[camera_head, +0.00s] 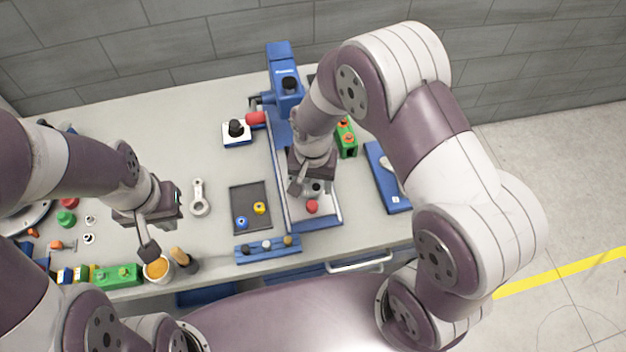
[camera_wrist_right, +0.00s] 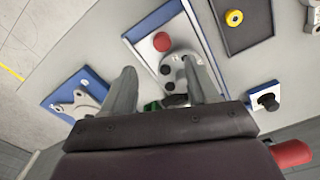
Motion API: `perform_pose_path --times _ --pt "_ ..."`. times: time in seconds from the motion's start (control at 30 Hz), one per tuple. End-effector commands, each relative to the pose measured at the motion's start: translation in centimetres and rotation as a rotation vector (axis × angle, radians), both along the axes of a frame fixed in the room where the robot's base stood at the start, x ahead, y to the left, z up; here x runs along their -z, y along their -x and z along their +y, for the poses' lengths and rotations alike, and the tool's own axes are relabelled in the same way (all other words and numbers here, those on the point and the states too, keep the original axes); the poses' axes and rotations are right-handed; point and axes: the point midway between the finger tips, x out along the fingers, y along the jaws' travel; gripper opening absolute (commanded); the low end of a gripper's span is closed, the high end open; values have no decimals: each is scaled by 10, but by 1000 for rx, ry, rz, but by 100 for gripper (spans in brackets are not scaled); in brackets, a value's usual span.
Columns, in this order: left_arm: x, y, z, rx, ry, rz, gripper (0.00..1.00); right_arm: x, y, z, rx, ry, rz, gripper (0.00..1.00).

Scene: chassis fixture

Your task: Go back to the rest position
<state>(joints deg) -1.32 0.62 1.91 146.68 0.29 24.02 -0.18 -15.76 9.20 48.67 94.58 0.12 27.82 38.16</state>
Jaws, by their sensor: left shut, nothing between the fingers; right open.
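My left gripper (camera_head: 148,250) is over the left part of the table, near a cup of orange material (camera_head: 157,268). Its fingers look shut and hold nothing. My right gripper (camera_head: 299,186) is over the front part of the blue fixture (camera_head: 318,224). In the right wrist view the right gripper (camera_wrist_right: 165,85) has its two fingers apart. A grey metal part with dark round spots (camera_wrist_right: 176,72) shows between and beyond them on the fixture, beside a red knob (camera_wrist_right: 162,41). I cannot tell whether the fingers touch that part.
A dark tray (camera_head: 237,198) with a yellow and a blue ring lies left of the fixture. A blue plate (camera_head: 397,204) with a grey bracket lies right. A blue press column (camera_head: 280,55) stands behind. A wrench-like part (camera_head: 199,198) lies left. A grey wall (camera_head: 200,40) closes the back.

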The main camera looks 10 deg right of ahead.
Motion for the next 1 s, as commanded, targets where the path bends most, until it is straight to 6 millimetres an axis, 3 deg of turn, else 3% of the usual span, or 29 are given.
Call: perform_pose_path --times 0.2,0.67,0.77,0.87,1.0 --pt "4 0 0 0 0 0 0 -18 0 0 0 0 2 59" --pt "4 0 0 0 0 0 0 -19 0 0 0 1 1 59" --pt "4 0 0 0 0 0 0 -18 -1 0 -66 -1 -4 59" --pt "7 0 0 0 0 0 0 -20 26 -9 -268 2 24 59" --pt "34 0 0 0 0 0 0 -32 58 -39 -458 -3 -8 59"
